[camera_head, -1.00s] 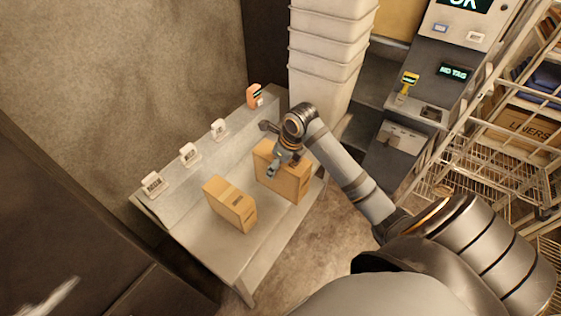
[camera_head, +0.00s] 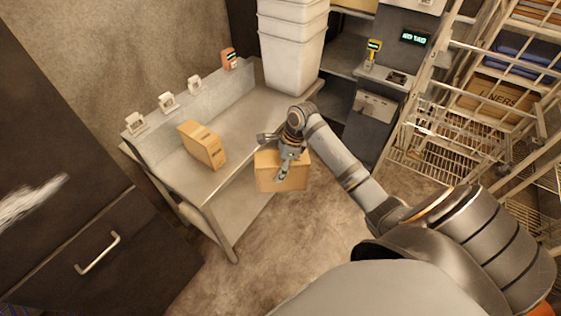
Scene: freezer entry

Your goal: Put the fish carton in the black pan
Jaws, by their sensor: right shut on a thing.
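My right gripper (camera_head: 285,164) is shut on a brown carton (camera_head: 296,182). It holds the carton out past the front edge of the steel table, over the floor. I cannot read any print on this carton, so I cannot tell from it whether it is the fish carton. Another brown carton (camera_head: 197,143) stands on the table to the left, with small dark print too small to read. No black pan shows in this view. My left gripper is not in view.
The steel table (camera_head: 238,135) is bare right of the standing carton. Small white tag holders (camera_head: 167,101) and an orange one (camera_head: 229,59) line its back ledge. A wire rack (camera_head: 430,150) is at right, a dark handled cabinet (camera_head: 120,270) at lower left.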

